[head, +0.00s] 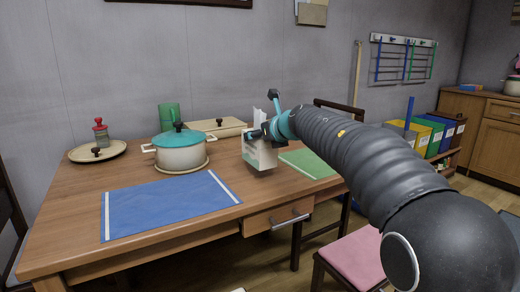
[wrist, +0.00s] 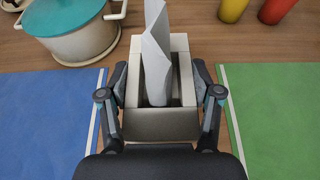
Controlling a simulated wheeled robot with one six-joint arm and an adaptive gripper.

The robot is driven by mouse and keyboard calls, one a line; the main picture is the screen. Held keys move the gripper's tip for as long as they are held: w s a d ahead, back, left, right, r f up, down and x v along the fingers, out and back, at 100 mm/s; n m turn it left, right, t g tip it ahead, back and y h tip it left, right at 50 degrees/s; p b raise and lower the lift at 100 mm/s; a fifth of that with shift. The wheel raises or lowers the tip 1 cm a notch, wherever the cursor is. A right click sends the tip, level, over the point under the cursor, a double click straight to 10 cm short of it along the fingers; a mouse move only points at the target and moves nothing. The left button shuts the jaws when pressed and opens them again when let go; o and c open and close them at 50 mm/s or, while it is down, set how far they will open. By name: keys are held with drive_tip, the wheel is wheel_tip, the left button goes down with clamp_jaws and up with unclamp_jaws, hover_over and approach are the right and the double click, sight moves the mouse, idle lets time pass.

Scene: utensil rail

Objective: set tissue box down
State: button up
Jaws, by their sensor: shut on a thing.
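The tissue box (head: 259,153) is a pale box with a white tissue standing up out of its top. My gripper (head: 258,133) is shut on it, and in the head view it appears above the table between the blue mat (head: 168,203) and the green mat (head: 309,161). In the wrist view the box (wrist: 160,124) sits between the two fingers of my gripper (wrist: 160,97), one on each side. The box hides the table under it, so I cannot tell whether its base touches the wood.
A white pot with a teal lid (head: 181,150) stands behind the blue mat. A tray (head: 214,127), a green cup (head: 169,115) and a plate with a red-topped mill (head: 97,150) are farther back. Yellow and red cups (wrist: 233,9) show in the wrist view. A chair (head: 350,258) stands in front.

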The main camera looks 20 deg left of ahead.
wheel_tip(320, 180, down, 4)
drive_tip(key=shift+r+b, duration=0.1)
drive_tip(key=shift+b, duration=0.8)
drive_tip(key=o, duration=1.2)
drive_tip(key=shift+r, duration=0.1)
drive_tip(key=v, duration=1.2)
